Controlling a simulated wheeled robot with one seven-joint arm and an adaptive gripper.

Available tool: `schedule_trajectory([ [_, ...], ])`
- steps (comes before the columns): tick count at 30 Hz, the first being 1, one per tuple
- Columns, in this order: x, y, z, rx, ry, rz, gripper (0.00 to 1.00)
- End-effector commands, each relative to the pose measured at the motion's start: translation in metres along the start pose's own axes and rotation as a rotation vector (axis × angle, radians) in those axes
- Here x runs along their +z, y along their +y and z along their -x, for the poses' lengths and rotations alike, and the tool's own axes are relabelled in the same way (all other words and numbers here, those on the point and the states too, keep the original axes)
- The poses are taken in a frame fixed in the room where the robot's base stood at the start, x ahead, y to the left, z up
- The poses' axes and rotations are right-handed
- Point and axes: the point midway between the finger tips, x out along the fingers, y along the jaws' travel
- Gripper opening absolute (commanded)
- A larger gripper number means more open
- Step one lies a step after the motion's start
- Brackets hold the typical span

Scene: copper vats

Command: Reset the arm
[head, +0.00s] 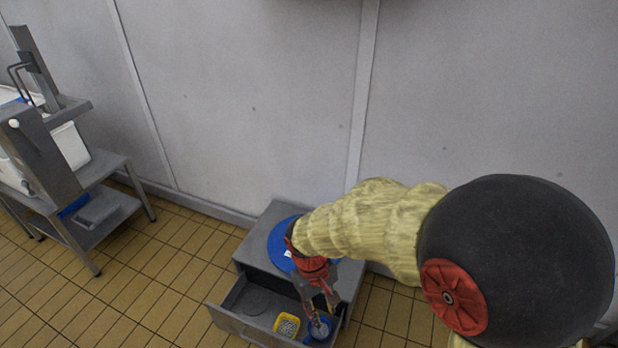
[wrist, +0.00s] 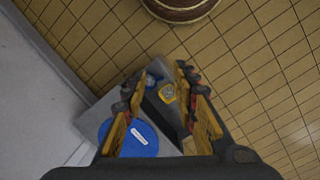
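My gripper (head: 322,302) reaches down over the open drawer of a small grey cabinet in the head view. In the wrist view my gripper (wrist: 158,76) has its two fingers wide apart, with nothing held between them. My arm's yellow sleeve hides part of the cabinet top. The drawer (head: 237,322) holds a yellow container (head: 287,326) with greyish contents and a blue bowl (head: 318,329), partly hidden behind the fingers. The yellow container also shows in the wrist view (wrist: 167,93), well below the fingertips.
A blue disc (head: 279,251) with a white label lies on the cabinet top (head: 284,212). A grey wall (head: 250,100) stands behind. A metal table (head: 97,170) with a machine stands at left. Tiled floor (head: 140,270) lies clear between. A round brownish vessel (wrist: 181,8) shows in the wrist view.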

Motion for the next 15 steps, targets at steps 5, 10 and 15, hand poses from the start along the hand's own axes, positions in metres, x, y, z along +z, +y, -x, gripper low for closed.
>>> schedule_trajectory([
  [5,0.046,0.022,0.049,-0.034,0.078,-0.11,0.29],
  [10,0.087,0.037,0.084,-0.057,0.163,-0.208,0.29],
  [15,0.124,0.05,0.113,-0.067,0.267,-0.307,0.29],
])
